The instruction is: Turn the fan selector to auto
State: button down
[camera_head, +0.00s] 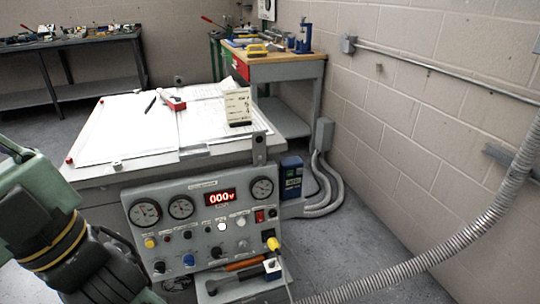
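A grey control panel (200,214) stands at the front end of the work table. It has round gauges, a red "000" display (221,198), and rows of knobs and lamps. The lower row includes a black knob (159,267), a blue knob (188,260) and a dark knob (216,252). The labels are too small to read, so I cannot tell which knob is the fan selector or where it points. My gripper (112,278) is at the lower left, beside the panel's left edge. Its fingertips are not clear, and I cannot tell whether it touches the panel.
A shelf below the panel holds tools (238,278). A yellow plug (273,243) with a cable is at the panel's right. A flexible conduit (450,245) crosses the right side. The table (90,172) carries drawings, a pen and a red tool. Workbenches stand behind.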

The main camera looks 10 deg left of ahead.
aim_at(160, 267)
jog(key=u, duration=1.2)
jog(key=k+j, duration=0.1)
jog(key=k, duration=0.2)
jog(key=k+j, duration=0.15)
jog(key=k, duration=0.15)
jog(key=i, duration=0.3)
jog(key=l+z, duration=0.05)
